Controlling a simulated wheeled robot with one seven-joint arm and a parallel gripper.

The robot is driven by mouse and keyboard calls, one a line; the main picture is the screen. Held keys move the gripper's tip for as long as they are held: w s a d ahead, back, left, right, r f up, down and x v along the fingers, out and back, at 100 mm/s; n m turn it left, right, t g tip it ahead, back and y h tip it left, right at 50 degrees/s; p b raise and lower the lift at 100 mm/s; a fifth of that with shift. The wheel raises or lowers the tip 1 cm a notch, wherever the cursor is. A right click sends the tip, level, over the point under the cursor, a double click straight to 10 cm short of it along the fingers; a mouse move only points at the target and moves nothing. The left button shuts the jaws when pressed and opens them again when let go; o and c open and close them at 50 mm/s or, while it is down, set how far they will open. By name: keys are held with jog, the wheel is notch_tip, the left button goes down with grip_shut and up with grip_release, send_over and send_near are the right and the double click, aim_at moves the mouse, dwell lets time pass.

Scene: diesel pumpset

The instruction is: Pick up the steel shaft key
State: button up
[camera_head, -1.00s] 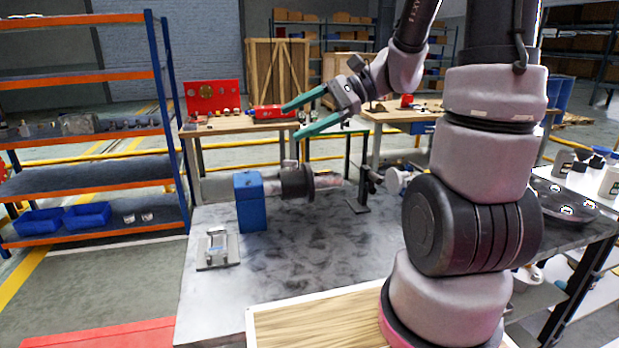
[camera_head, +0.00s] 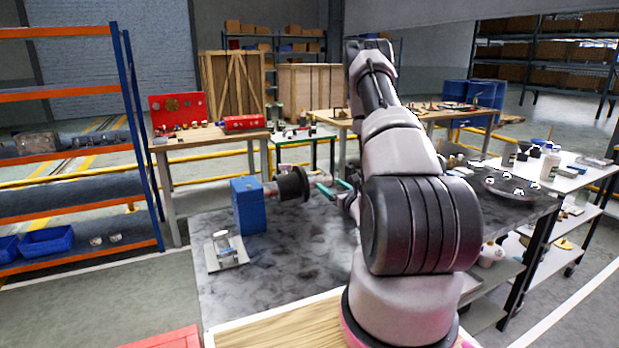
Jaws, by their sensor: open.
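My gripper (camera_head: 333,187) has green fingers, which are open beside the dark round coupling (camera_head: 293,184) on the grey bench (camera_head: 300,265). My own arm hides part of the gripper and the area behind it. The coupling sits on a shaft from the blue block (camera_head: 249,205). I cannot make out the steel shaft key; it is too small or hidden. I see nothing held between the fingers, though they are small in this view.
A metal fixture on a plate (camera_head: 226,251) stands at the bench's left. A blue-and-orange shelf (camera_head: 70,190) is at far left. A wooden table (camera_head: 208,139) with a red panel (camera_head: 183,110) stands behind. A bottle-laden cart (camera_head: 565,180) is at right. The bench's front middle is clear.

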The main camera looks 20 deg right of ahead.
aim_at(315, 173)
jog(key=w, duration=1)
jog(key=shift+w+a, duration=0.2)
jog(key=c, duration=1.1)
